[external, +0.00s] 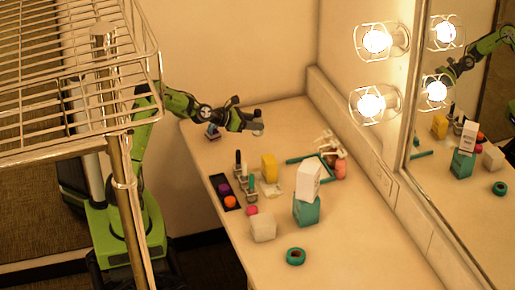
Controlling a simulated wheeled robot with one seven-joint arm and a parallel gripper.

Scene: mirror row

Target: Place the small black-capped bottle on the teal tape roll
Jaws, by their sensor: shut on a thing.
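The teal tape roll (288,257) lies flat near the front of the counter, with its top clear. My gripper (258,127) is over the far part of the counter, well away from the roll. It is shut on a small pale thing at its tip, too small and partly hidden to make out fully; no cap can be seen on it. A small dark-topped bottle-like item (238,167) stands on the counter below and to the left of my gripper, with a similar slim item (251,189) in front of it.
A white box (308,180) rests on a teal box (306,211) behind the roll. A cream block (263,228), a black tray (222,180) with balls and a yellow box (268,168) crowd the left. A mirror (460,200) lines the right. The counter around the roll is clear.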

